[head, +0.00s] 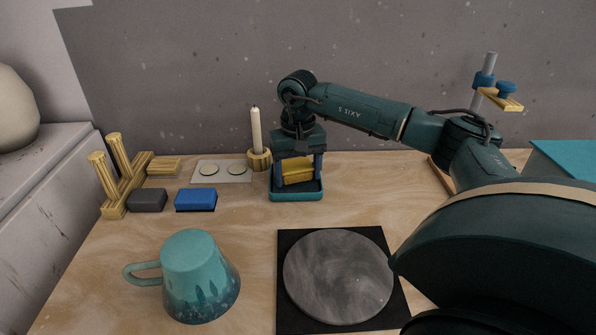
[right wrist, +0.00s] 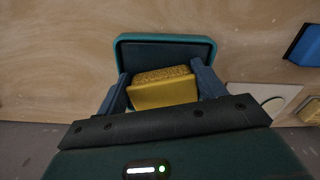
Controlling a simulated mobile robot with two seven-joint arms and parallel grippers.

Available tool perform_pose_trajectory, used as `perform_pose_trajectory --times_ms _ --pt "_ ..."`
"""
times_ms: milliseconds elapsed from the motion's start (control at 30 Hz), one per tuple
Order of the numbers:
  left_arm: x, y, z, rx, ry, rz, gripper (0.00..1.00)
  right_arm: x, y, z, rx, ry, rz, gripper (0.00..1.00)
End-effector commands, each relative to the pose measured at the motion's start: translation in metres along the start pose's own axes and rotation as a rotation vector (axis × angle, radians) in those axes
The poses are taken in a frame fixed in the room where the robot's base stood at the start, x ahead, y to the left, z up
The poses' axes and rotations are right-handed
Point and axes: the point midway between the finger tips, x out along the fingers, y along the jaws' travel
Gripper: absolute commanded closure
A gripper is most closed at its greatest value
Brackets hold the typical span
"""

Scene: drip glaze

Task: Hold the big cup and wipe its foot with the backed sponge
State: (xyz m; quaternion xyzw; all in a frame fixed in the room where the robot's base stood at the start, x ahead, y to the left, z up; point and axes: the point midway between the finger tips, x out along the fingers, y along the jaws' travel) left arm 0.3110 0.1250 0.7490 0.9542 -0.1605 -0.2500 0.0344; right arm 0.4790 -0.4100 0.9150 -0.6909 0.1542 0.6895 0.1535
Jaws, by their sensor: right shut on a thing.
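The big cup (head: 205,285) is teal with darker drips near its wide end. It stands upside down at the front left of the table, its narrow foot up and its handle to the left. The backed sponge (head: 297,172) is a yellow block with a rougher side, also seen in the right wrist view (right wrist: 162,94). My right gripper (head: 297,180) is shut on its two ends, with the sponge in or just above a teal tray (head: 296,197); I cannot tell if they touch. My left gripper is not in view.
A round grey disc (head: 340,277) on a black board lies right of the cup. A blue block (head: 195,200), a grey block (head: 148,200), a wooden rack (head: 118,180) and a candle (head: 256,130) stand behind the cup. Bare table lies between cup and tray.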

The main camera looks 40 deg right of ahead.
Motion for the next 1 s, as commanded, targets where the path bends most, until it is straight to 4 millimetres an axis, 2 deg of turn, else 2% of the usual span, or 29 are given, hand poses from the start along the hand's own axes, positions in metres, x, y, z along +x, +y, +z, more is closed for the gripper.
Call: perform_pose_trajectory --times_ms 233,1000 --pt "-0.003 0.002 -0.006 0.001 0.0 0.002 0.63 -0.006 0.0 0.001 -0.001 -0.003 0.001 0.49" --pt "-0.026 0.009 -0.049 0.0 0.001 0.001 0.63 -0.069 0.0 0.0 -0.001 -0.001 0.0 0.49"
